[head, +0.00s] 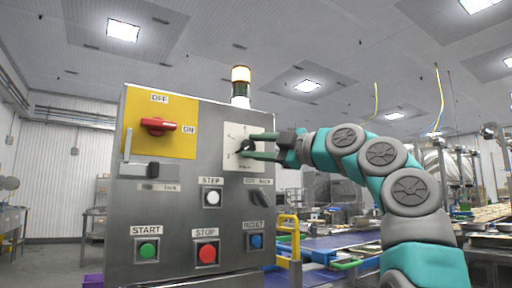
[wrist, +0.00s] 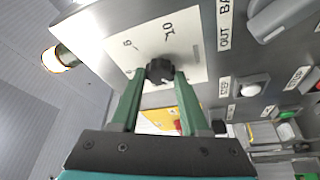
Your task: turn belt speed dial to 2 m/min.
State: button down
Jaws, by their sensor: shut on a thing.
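The belt speed dial is a small black knob (wrist: 159,71) on a white scale plate (wrist: 190,42) on the control panel. In the wrist view the plate shows the marks 8 and 10; my gripper hides other marks. In the head view the plate (head: 235,132) is at the panel's upper right, and the dial (head: 244,147) is partly covered by my fingers. My gripper (head: 250,146) reaches in from the right. Its green fingers (wrist: 157,82) are shut on the dial, one on each side. I cannot tell which mark the dial points to.
The grey panel (head: 180,215) also carries a red OFF/ON switch (head: 158,126), a green START button (head: 147,250), a red STOP button (head: 207,253), a blue button (head: 255,241), a white STEP button (head: 212,198) and a black selector (head: 259,198) below the dial. A signal lamp (head: 240,80) stands on top.

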jog(key=shift+c, duration=2)
grip_release()
jog(key=b+v, duration=0.2)
jog(key=v, duration=0.5)
jog(key=shift+s+d, duration=0.25)
jog(key=shift+s, duration=0.05)
